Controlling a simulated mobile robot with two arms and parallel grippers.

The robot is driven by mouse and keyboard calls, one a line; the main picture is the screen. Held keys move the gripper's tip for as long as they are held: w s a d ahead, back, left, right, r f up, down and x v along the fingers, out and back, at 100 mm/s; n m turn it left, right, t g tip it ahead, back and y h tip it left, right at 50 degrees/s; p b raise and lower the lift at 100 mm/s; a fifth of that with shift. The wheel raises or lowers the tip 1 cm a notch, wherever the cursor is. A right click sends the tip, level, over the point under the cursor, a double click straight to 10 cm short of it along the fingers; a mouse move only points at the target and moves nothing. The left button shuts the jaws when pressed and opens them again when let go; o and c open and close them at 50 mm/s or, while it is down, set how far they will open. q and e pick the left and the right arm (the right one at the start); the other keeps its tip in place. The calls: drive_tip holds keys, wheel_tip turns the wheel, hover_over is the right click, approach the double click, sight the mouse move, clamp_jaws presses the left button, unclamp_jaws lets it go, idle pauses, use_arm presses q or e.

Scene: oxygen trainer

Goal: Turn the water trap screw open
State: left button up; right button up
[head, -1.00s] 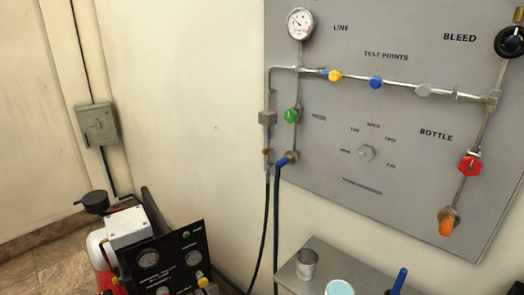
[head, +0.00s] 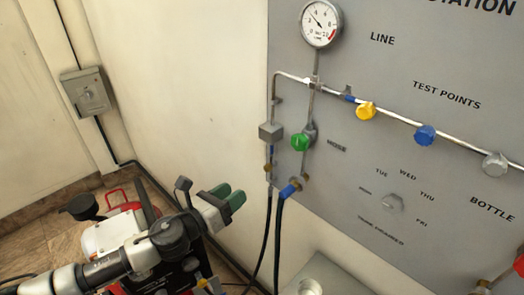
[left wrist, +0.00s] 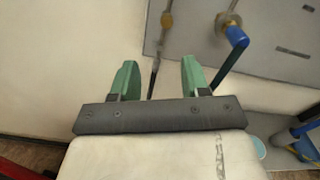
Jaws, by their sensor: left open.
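The wall panel carries a small grey block (head: 271,131) with a short blue and brass fitting (head: 268,168) under it, which a black hose leaves downward. No label marks the water trap screw; this fitting may be it, but I cannot tell. In the left wrist view a brass fitting (left wrist: 167,20) with a hose shows beyond the fingertips. My left gripper (head: 229,195) is open and empty, with green fingers, below and left of the hose fittings in the head view. Its fingers (left wrist: 158,65) also show apart in the left wrist view. My right gripper is out of view.
A blue-handled fitting (head: 291,188) sits right of the brass one, with a green knob (head: 300,142) above. A compressor (head: 110,233) stands behind my left arm. A grey shelf (head: 330,273) juts out below the panel.

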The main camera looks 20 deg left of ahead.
sight(265, 169)
use_arm(q)
drive_tip(key=p+x, duration=0.1)
drive_tip(key=x, duration=0.2)
drive_tip(key=r+p+x, duration=0.1)
drive_tip(key=x, duration=0.2)
drive_tip(key=p+x, duration=0.1)
drive_tip(key=x, duration=0.2)
drive_tip(key=shift+d+r, duration=0.15)
drive_tip(key=shift+d, duration=0.2)
drive_tip(key=shift+w+d, duration=0.3)
drive_tip(key=shift+w, duration=0.15)
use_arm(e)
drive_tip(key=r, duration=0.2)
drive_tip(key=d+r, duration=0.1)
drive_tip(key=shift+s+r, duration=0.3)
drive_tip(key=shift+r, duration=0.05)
use_arm(q)
clamp_jaws()
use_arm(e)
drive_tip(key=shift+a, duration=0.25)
